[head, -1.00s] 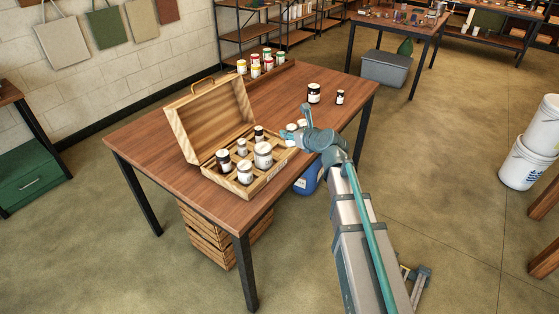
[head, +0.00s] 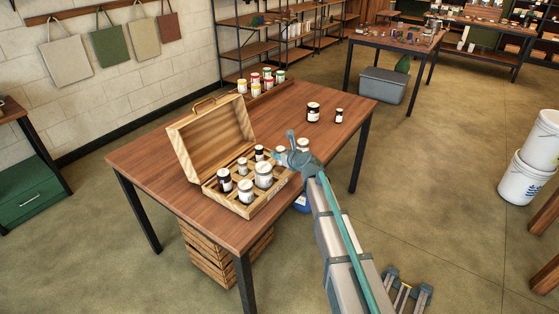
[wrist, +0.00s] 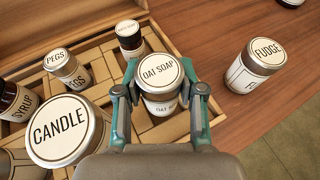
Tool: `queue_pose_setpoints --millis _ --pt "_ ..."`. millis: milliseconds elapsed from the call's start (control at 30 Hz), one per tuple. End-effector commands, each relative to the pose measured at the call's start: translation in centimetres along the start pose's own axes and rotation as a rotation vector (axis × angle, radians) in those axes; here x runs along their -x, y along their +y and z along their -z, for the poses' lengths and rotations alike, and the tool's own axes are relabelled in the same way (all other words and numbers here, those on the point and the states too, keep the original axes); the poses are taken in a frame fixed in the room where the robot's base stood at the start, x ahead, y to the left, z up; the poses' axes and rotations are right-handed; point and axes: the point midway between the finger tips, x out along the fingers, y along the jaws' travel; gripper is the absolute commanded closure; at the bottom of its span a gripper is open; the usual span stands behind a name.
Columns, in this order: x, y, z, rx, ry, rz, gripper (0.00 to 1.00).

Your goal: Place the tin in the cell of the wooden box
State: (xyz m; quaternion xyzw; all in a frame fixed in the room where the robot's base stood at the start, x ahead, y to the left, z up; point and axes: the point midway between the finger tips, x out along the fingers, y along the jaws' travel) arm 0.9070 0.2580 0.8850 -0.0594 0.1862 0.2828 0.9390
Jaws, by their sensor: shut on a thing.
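The open wooden box (head: 212,137) stands on the table, its lid raised at the back. My gripper (wrist: 162,88) is shut on a tin labelled OAT SOAP (wrist: 160,72), a white tin with a metal rim, held upright. In the head view my gripper (head: 280,158) is at the right end of the box. The wrist view shows the tin over the right-hand cells; I cannot tell whether its base touches the box. Other cells hold a large CANDLE tin (wrist: 62,130), a PEGS tin (wrist: 66,70), a dark SYRUP jar (wrist: 16,102) and a small dark bottle (wrist: 130,38).
A FUDGE tin (wrist: 256,66) stands on the table right of the box. Two dark jars (head: 313,112) stand farther back. A tray of small coloured tins (head: 262,83) is at the table's far edge. The right half of the table is mostly clear.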

Motion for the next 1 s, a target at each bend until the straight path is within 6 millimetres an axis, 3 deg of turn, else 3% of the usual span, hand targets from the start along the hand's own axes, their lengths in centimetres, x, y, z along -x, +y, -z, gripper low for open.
queue_pose_setpoints --millis 233,467,833,867,1000 --pt "-1.7 -0.2 0.8 -0.001 0.0 0.0 0.96" --pt "-2.5 -0.1 3.4 -0.001 0.0 0.0 0.96" --pt "-2.6 -0.1 3.8 0.001 0.0 0.0 0.96" --pt "-2.6 -0.1 3.9 0.001 0.0 0.0 0.6" --pt "-2.6 -0.1 3.8 0.001 0.0 0.0 0.36"
